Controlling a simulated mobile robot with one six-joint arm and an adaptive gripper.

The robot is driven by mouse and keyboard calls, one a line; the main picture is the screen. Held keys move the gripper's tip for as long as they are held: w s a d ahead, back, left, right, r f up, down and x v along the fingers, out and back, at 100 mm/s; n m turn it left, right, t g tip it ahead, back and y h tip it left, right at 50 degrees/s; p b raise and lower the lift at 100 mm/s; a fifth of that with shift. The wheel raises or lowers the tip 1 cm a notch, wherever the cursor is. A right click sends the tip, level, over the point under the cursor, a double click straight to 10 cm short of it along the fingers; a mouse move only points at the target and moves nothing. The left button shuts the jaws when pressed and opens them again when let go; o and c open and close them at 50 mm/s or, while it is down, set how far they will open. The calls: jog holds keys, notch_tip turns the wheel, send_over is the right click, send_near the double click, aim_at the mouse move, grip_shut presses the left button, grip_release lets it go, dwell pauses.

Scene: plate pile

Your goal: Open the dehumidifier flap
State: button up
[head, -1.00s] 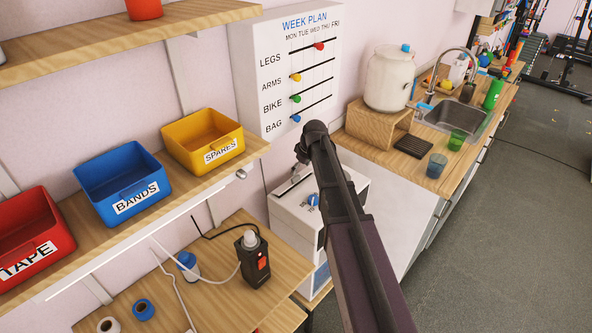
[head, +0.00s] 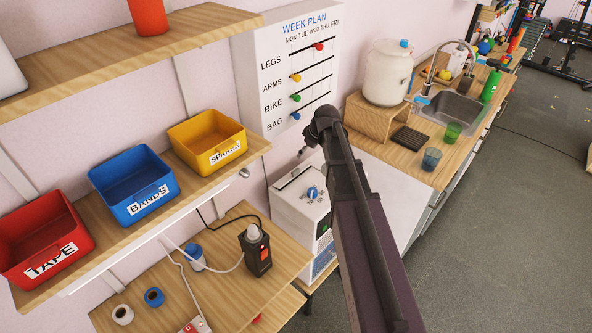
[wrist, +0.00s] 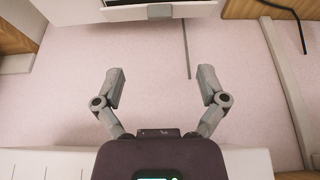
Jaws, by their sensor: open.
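The dehumidifier appears to be the white box (head: 300,208) below the week plan board in the head view. It has a blue knob (head: 312,193) on top, a dark slot near its back, and a bluish panel low on its front. My arm hides part of its right side, and I cannot clearly tell the flap. My gripper (wrist: 162,86) is open and empty in the wrist view, fingers spread before a pale pink wall. In the head view my arm reaches over and behind the box, and the gripper is mostly hidden.
A white panel with a grey tab (wrist: 160,11) is ahead of the fingers in the wrist view. The week plan board (head: 286,75) hangs above the box. A shelf with bins (head: 133,187) is at left, a black device (head: 256,250) below. The sink counter (head: 440,165) is at right.

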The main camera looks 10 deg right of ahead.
aim_at(296, 170)
jog(key=shift+f, duration=0.1)
jog(key=b+x, duration=1.2)
jog(key=x, duration=0.1)
jog(key=shift+f+b, duration=0.3)
jog(key=shift+b, duration=0.05)
dwell(0.3)
dwell(0.4)
